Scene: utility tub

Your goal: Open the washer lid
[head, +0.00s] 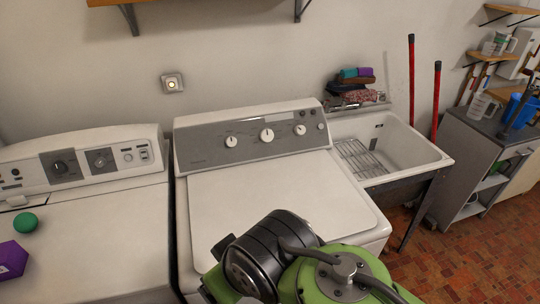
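A white top-loading machine (285,200) stands in the middle, with a grey panel (251,138) and several white knobs at its back. Its broad flat white top looks like a lid and lies shut. A second white machine (115,230) stands to its left, with dark knobs on its back panel; its top also looks flat and shut. No label tells me which is the washer. My green and black arm is in front of the middle machine and hides part of its front edge. My gripper is not visible.
A green ball (25,222) and a purple block (11,260) lie on the left machine. A white utility sink (405,148) with a wire rack stands right of the middle machine. A grey cabinet (468,160) is at far right. Tiled floor (465,245) shows at lower right.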

